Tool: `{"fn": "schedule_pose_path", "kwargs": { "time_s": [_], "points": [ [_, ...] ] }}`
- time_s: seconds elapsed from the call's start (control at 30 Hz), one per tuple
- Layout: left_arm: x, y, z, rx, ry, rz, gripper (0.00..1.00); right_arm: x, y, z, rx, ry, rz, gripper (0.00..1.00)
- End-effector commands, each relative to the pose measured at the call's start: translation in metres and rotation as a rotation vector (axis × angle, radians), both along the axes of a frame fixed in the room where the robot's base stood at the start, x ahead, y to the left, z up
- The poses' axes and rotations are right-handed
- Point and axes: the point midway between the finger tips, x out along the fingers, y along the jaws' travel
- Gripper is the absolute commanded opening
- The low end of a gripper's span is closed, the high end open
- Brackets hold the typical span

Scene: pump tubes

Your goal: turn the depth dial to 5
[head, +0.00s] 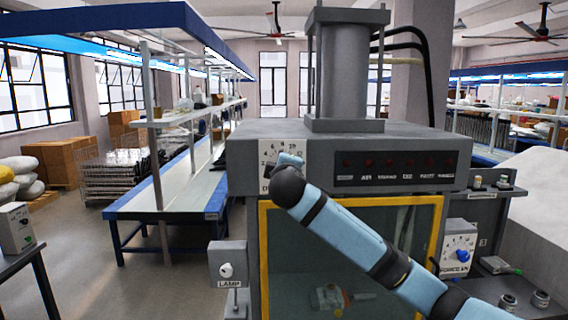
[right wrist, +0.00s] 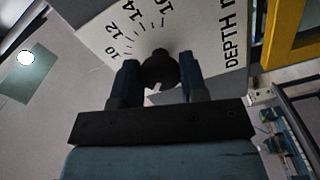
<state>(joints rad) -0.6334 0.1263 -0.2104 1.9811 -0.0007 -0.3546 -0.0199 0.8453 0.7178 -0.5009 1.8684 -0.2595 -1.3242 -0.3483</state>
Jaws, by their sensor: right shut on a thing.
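In the right wrist view the plate (right wrist: 198,35) reads "DEPTH" with a scale including 10, 12 and 14. The dark knob (right wrist: 160,68) sits between the two fingers of my right gripper (right wrist: 160,78), which is shut on it. The fingers cover part of the scale, and I cannot tell what value the knob points to. In the head view my right gripper (head: 289,159) is at the plate. My left gripper is out of view.
A dark panel with red lamps (head: 401,167) is right of the dial. Below is a yellow-framed window (head: 350,200), crossed by my right arm. A LAMP switch box (head: 228,265) stands lower left. Another dial box (head: 458,248) is at the right.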

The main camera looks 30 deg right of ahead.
Motion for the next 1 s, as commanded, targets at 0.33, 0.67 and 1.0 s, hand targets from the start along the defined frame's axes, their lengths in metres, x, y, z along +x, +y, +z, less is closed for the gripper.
{"fn": "schedule_pose_path", "kwargs": {
  "time_s": [0.33,0.67,1.0],
  "points": [
    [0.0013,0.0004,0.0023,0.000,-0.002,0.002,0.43,-0.0001,-0.0001,0.0001,-0.019,0.011,0.000,0.16],
    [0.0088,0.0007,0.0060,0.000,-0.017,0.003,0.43,0.0000,0.0000,0.0001,-0.018,0.010,0.000,0.65],
    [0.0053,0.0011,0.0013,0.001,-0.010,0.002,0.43,-0.0046,0.0034,-0.0010,-0.018,0.009,0.002,0.65]
  ]
}}
